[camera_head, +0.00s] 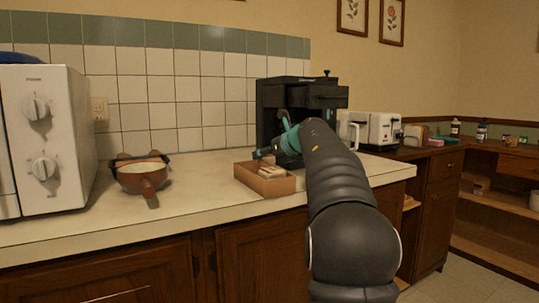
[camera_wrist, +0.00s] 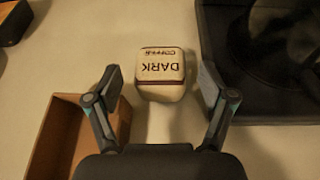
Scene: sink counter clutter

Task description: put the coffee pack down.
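The coffee pack (camera_wrist: 160,70) is a small cream block with a brown band and the words "DARK COFFEE", upside down in the wrist view. It stands on the pale counter, just outside the open brown box (camera_wrist: 62,125). My gripper (camera_wrist: 160,78) is open, with one finger on each side of the pack and a clear gap to both. In the head view my gripper (camera_head: 268,152) is low over the box (camera_head: 268,188). A beige patch shows there at the box; I cannot tell whether it is the pack.
A black coffee machine (camera_head: 300,95) stands close behind my gripper; its dark base (camera_wrist: 265,60) is right of the pack. A brown pan (camera_head: 142,178) and a white microwave (camera_head: 45,130) are left. A white toaster (camera_head: 382,130) is right. Counter between pan and box is clear.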

